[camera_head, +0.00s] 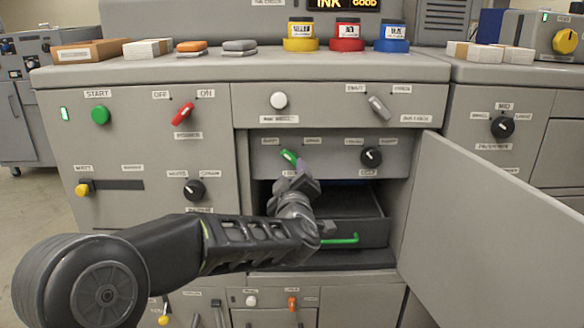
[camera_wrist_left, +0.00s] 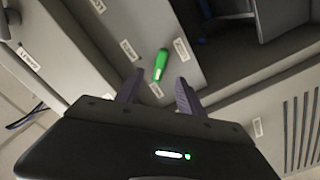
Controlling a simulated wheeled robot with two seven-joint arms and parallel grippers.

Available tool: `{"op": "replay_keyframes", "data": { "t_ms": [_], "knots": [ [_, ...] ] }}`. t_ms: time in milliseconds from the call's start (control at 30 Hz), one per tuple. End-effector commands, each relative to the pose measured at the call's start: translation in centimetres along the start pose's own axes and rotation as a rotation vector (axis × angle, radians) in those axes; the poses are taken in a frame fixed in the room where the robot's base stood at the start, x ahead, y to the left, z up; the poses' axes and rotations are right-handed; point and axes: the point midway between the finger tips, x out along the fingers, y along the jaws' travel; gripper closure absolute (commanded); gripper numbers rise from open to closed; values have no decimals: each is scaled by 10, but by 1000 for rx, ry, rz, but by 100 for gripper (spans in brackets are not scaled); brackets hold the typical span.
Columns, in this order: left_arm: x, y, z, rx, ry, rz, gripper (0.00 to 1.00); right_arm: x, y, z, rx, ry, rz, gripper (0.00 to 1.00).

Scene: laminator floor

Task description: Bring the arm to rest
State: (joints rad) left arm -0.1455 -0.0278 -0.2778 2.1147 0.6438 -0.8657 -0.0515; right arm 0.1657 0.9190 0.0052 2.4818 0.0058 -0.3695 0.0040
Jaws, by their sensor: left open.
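My left gripper (camera_head: 297,180) is in front of the inner panel of the grey machine, just below a green lever switch (camera_head: 288,157). In the left wrist view, the two fingers of my left gripper (camera_wrist_left: 158,92) are apart, with the green lever (camera_wrist_left: 160,65) showing between and beyond their tips. Nothing is held between the fingers. Whether a finger touches the lever is not clear. My left arm (camera_head: 255,243) reaches in from the lower left and hides part of the open compartment. My right gripper is not in view.
A grey door (camera_head: 490,240) stands open at the right of the compartment. A dark drawer (camera_head: 350,232) with a green handle (camera_head: 340,239) sits inside. Ink jars (camera_head: 346,36) and small blocks (camera_head: 147,48) stand on the machine's top. Knobs and switches cover the front.

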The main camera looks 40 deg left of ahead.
Motion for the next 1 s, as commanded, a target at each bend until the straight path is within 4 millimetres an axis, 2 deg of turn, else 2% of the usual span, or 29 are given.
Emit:
{"op": "replay_keyframes", "data": {
  "t_ms": [533, 667, 767, 867, 967, 1000],
  "knots": [
    [0, 0, 1, -1, -2, 1, 55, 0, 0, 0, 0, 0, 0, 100],
    [-2, 4, 14, 15, -52, 24, 55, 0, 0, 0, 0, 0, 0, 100],
    [-10, 11, 46, 64, -138, 65, 55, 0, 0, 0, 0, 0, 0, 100],
    [-23, 9, 98, 141, -258, 100, 55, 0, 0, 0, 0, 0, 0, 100],
    [-44, -6, 165, 239, -410, 121, 55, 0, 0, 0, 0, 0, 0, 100],
    [-55, -17, 194, 282, -478, 127, 55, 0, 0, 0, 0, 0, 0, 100]
  ]
}}
